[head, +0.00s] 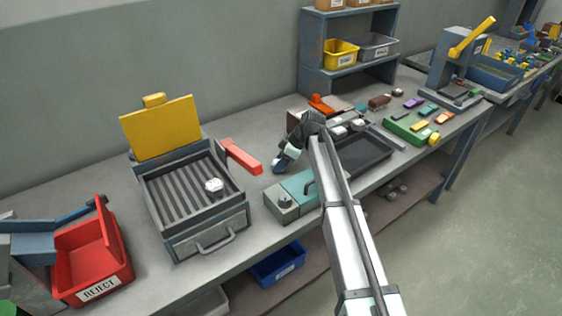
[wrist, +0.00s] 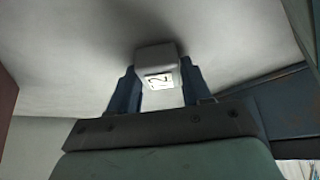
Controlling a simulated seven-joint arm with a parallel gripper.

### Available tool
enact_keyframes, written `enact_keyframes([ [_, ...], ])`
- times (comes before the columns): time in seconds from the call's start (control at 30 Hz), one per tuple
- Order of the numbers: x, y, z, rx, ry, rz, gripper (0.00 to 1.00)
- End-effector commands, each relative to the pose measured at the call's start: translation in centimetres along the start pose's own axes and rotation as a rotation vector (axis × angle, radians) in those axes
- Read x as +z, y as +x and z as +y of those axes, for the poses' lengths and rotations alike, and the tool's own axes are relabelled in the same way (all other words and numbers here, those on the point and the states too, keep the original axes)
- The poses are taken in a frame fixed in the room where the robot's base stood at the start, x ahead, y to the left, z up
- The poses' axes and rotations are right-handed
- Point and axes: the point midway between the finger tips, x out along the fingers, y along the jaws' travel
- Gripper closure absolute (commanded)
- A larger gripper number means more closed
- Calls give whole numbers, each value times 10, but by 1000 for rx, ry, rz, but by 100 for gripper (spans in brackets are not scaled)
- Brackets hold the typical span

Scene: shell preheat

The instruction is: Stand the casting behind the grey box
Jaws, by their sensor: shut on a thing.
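My gripper (wrist: 158,92) is shut on a pale grey casting (wrist: 156,60), a small block with a white label reading 2, held between two blue fingers. In the head view my gripper (head: 280,163) is low over the bench, between the slotted heater and the dark tray; the casting is hard to make out there. A grey-green box (head: 284,213) with a round knob and a teal top stands at the bench's front, nearer the camera than my gripper. A grey bin (head: 378,47) sits on the shelf. I cannot tell for certain which is the grey box.
A slotted heater (head: 178,222) with a raised yellow lid (head: 160,127) holds one pale casting (head: 213,186). A red bar (head: 242,157) lies beside it. A dark tray (head: 368,157) is right of my gripper. A red REJECT bin (head: 92,265) stands far left.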

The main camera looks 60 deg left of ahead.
Motion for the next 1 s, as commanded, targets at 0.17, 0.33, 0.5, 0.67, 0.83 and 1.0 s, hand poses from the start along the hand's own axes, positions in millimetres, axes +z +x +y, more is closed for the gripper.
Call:
enact_keyframes([
  [0.17,1,2,0,0,0,0,90],
  [0.33,1,2,0,0,0,0,36],
  [0.5,1,2,0,0,0,0,26],
  [0.67,1,2,0,0,0,0,26],
  [0.83,0,-7,0,1,0,0,26],
  [1.0,0,-33,0,2,1,0,26],
])
